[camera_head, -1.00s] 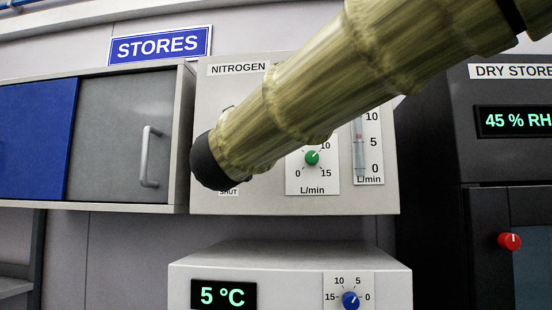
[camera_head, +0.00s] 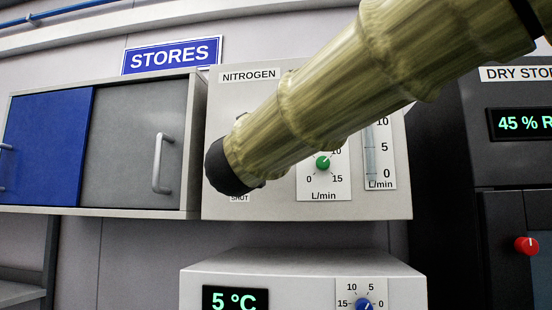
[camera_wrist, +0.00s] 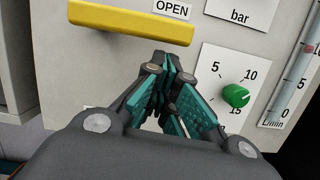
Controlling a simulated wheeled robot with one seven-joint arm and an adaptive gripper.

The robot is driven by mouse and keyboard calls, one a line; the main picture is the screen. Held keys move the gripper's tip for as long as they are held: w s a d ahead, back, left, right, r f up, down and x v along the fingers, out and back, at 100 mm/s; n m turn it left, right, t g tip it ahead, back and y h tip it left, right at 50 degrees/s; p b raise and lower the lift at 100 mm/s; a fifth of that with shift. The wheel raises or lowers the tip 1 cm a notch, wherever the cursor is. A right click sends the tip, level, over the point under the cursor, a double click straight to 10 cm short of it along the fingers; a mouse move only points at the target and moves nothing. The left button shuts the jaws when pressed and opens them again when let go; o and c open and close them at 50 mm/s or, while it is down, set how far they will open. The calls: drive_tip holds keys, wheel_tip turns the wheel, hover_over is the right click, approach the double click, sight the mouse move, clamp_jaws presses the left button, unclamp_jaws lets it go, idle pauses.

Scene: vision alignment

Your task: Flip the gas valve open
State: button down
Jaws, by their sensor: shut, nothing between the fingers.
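The gas valve's yellow lever (camera_wrist: 130,24) lies roughly level across the upper part of the wrist view, tilting slightly down to the right. An OPEN label (camera_wrist: 172,9) is just above its right end. My gripper (camera_wrist: 170,62) is shut and empty, with its fingertips just below the right part of the lever. I cannot tell whether they touch it. In the head view, my arm covers the lever and the gripper. The nitrogen panel (camera_head: 222,125) shows there, with a partly covered SHUT label (camera_head: 240,198) at its lower left.
A green flow knob (camera_wrist: 236,95) sits right of the gripper, with a flow tube (camera_wrist: 290,75) beyond it. A grey-and-blue cabinet with a handle (camera_head: 162,163) is left of the panel. A 5 °C unit (camera_head: 300,265) stands below. A dark dry store (camera_head: 465,140) is at the right.

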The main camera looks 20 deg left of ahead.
drive_tip(key=s+d+f+b, duration=0.2)
drive_tip(key=s+f+b, duration=0.3)
drive_tip(key=s, duration=0.4)
drive_tip(key=shift+s+d+f, duration=0.2)
drive_tip(key=shift+f, duration=0.1)
idle(0.5)
